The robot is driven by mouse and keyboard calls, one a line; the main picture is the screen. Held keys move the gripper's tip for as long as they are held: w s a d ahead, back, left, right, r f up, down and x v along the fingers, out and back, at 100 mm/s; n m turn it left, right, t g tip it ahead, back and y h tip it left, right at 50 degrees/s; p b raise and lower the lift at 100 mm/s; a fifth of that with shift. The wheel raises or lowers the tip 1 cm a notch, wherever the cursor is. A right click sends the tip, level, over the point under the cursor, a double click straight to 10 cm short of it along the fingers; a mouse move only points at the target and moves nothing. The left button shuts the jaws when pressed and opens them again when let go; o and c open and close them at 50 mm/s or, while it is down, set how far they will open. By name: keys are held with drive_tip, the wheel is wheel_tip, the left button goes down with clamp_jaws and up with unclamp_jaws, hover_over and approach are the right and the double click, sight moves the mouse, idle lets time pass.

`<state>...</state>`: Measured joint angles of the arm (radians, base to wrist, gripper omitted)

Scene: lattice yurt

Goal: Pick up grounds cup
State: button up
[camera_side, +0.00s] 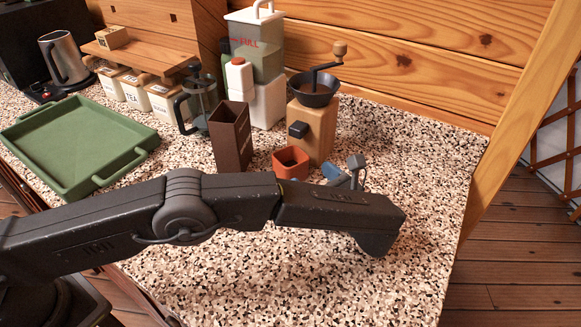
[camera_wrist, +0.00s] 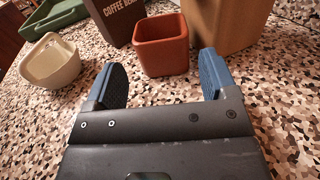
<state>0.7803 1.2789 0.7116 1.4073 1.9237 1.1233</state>
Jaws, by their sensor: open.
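The grounds cup, a small square orange-red cup (camera_side: 291,164), stands upright and open-topped on the speckled counter, in front of the wooden grinder. In the wrist view the cup (camera_wrist: 161,47) shows at top centre, lined up with the gap between my fingers. My gripper (camera_wrist: 163,68) is open and empty, with one blue finger toward each side of the cup. In the side view my gripper (camera_side: 335,173) is low, just right of the cup, and partly hidden behind my arm. I see no contact with the cup.
The grinder (camera_side: 314,132) stands close behind the cup, and the dark brown coffee bean box (camera_side: 231,137) to its left. A cream bowl (camera_wrist: 50,63) is at the left in the wrist view. A green tray (camera_side: 50,147) lies far left. The right counter is clear.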

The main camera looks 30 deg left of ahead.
sight(300, 166)
drive_tip(key=shift+w+a, duration=0.25)
drive_tip(key=shift+a, duration=0.3)
drive_tip(key=shift+x, duration=3.2)
drive_tip(key=c, duration=0.6)
